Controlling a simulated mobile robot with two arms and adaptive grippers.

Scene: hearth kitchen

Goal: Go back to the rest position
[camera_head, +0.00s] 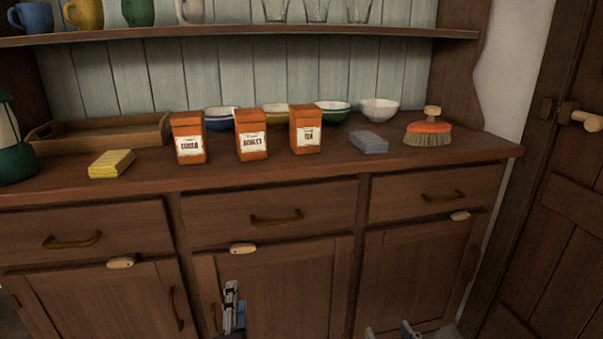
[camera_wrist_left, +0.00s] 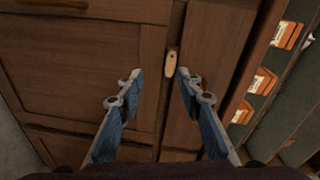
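My left gripper (camera_head: 233,296) is at the bottom of the head view, in front of the middle lower cupboard door. In the left wrist view its two fingers (camera_wrist_left: 159,75) stand apart with nothing held between them. A small wooden latch (camera_wrist_left: 170,63) shows beyond the fingertips, apart from them. My right gripper (camera_head: 390,331) is only just in view at the bottom edge of the head view. Its two fingertips stand apart, and I see nothing between them; the rest of it is cut off.
On the wooden dresser top (camera_head: 330,172) stand three orange packets (camera_head: 251,142), bowls (camera_head: 379,109), a yellow sponge (camera_head: 111,163), a grey cloth (camera_head: 369,142), a brush (camera_head: 428,131) and a tray (camera_head: 105,132). The drawers and cupboard doors (camera_head: 285,285) below are shut. A door (camera_head: 560,220) stands at right.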

